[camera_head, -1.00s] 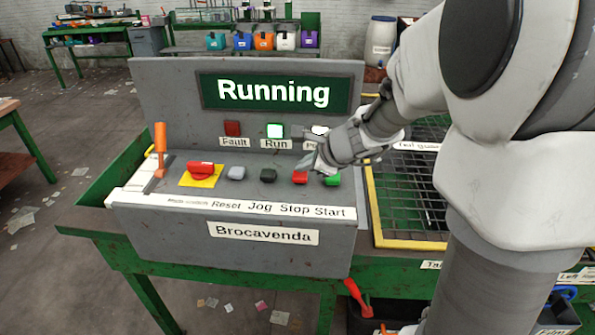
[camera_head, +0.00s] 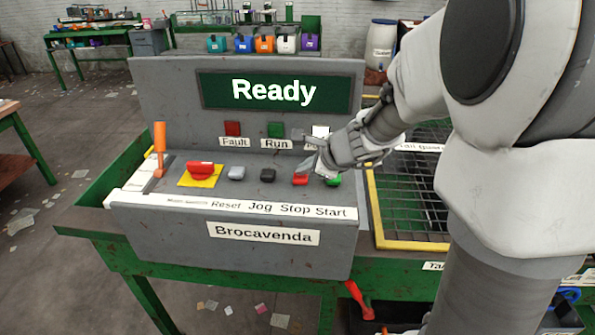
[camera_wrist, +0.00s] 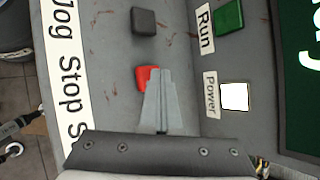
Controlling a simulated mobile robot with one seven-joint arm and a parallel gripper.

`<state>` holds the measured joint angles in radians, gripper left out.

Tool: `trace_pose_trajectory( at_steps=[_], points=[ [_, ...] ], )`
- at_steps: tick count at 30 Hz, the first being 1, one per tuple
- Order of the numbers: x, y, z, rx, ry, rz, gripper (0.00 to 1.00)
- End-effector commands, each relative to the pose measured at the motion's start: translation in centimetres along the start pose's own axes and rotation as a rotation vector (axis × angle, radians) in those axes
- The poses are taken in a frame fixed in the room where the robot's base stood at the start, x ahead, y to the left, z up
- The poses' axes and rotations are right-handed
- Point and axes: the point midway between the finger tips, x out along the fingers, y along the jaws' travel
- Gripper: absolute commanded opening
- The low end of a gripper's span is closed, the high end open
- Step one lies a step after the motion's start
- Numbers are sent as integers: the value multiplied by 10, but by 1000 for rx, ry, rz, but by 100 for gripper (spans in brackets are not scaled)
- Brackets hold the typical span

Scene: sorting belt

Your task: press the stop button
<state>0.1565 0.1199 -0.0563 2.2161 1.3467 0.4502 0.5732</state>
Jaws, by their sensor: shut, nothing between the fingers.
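The red stop button (camera_head: 300,180) sits on the grey control panel (camera_head: 230,155) above the "Stop" label, between the black jog button (camera_head: 268,175) and the green start button (camera_head: 333,180). It also shows in the wrist view (camera_wrist: 143,77), partly covered by my fingers. My gripper (camera_head: 308,168) is shut and empty, with its fingertips at the red button; I cannot tell whether they touch it. The display (camera_head: 275,91) reads "Ready". The Run lamp (camera_head: 275,130) is dark green and unlit; the Power lamp (camera_head: 320,132) is white and lit.
A red emergency knob on a yellow plate (camera_head: 200,173) and a grey reset button (camera_head: 236,173) are to the left. An orange-handled lever (camera_head: 160,140) stands at the panel's left end. A yellow-framed mesh guard (camera_head: 410,200) lies to the right.

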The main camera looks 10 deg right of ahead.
Motion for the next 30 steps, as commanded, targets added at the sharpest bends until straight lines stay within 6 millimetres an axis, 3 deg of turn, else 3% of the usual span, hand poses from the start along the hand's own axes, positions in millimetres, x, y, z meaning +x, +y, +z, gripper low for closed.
trace_pose_trajectory(
  at_steps=[30],
  points=[
    [-13, -9, 9, 0, 1, 0, 0]
  ],
)
